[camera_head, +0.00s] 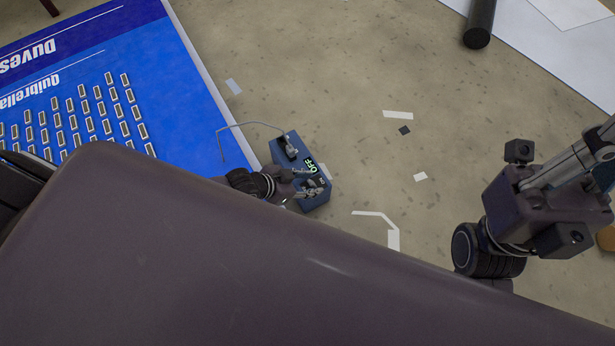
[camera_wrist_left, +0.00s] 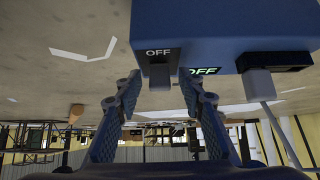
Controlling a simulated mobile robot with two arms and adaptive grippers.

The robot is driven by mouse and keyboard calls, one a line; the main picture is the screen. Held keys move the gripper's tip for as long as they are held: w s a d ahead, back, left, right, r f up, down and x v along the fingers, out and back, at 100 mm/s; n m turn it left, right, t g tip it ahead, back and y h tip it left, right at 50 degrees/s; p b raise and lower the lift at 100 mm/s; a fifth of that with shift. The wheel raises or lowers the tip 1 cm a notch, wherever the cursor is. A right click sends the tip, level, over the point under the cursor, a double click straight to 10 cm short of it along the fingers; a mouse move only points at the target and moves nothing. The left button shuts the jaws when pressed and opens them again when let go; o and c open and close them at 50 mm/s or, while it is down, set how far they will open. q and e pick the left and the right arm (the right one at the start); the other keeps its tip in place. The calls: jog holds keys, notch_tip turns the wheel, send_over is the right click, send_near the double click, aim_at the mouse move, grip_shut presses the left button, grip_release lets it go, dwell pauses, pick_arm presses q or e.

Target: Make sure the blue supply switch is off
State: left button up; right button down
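The blue supply box (camera_head: 286,149) lies on the floor beside the blue panel and shows a lit green OFF readout (camera_head: 311,166). In the left wrist view the box (camera_wrist_left: 215,22) fills the top, with the lit OFF readout (camera_wrist_left: 203,71) on it. Its grey switch (camera_wrist_left: 159,76) hangs below a printed OFF label. My left gripper (camera_head: 311,182) is at the box's near end. In the left wrist view its two fingers (camera_wrist_left: 160,82) are spread, one on each side of the switch; I cannot tell whether they touch it. My right gripper's fingers are hidden.
A blue lightbox panel (camera_head: 185,75) with rows of small LED modules (camera_head: 95,92) lies to the left. A cable (camera_head: 250,124) runs from the supply box to it. A dark cylinder (camera_head: 480,25) lies at the top right. Paper scraps (camera_head: 398,114) dot the otherwise open floor.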

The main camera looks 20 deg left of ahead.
pick_arm(q)
jog(key=v, duration=1.2)
